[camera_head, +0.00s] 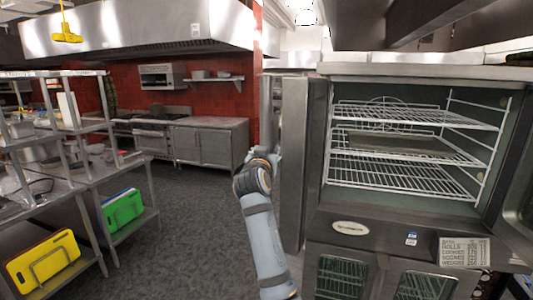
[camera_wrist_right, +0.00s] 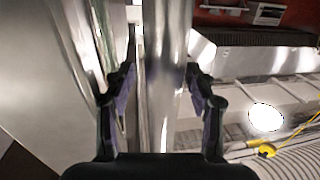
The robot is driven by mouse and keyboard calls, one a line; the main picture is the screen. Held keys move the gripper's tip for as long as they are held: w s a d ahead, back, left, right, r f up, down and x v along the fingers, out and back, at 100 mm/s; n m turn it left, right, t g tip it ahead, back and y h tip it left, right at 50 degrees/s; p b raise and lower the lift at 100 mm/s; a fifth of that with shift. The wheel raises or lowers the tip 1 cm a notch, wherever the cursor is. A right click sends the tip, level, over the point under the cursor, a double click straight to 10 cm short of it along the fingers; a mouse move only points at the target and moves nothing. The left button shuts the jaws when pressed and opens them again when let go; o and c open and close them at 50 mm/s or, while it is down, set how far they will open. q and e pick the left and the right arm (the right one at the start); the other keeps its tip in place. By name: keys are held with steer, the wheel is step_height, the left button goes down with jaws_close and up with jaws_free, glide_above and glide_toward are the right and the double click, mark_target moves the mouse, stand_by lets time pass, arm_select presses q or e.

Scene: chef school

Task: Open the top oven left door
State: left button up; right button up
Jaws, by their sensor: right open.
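The top oven (camera_head: 350,228) stands at the right of the head view. Its left door (camera_head: 291,170) is swung out toward me, seen nearly edge-on, so the oven's inside shows. The vertical metal handle (camera_head: 265,108) is at the door's left, on its outer side. My right gripper (camera_head: 268,156) is at the door's outer side by the lower part of this handle, partly hidden by the door. In the right wrist view, my right gripper (camera_wrist_right: 160,80) is open, with its fingers on either side of the handle bar (camera_wrist_right: 166,50). My left gripper is not in view.
Wire racks (camera_head: 395,172) fill the oven. The oven's right door (camera_head: 519,205) stands open at the right edge. A second oven (camera_head: 341,277) sits below. Steel shelving (camera_head: 72,190) with cutting boards stands left. Grey floor (camera_head: 190,225) between is clear.

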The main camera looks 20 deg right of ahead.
mark_target(266, 120)
step_height(266, 120, up, 10)
steer(key=shift+r, duration=0.1)
stand_by(0.4)
steer(key=s+a+b, duration=0.1)
steer(key=a+b, duration=0.9)
steer(key=a, duration=0.2)
steer(key=shift+s, duration=0.4)
stand_by(0.9)
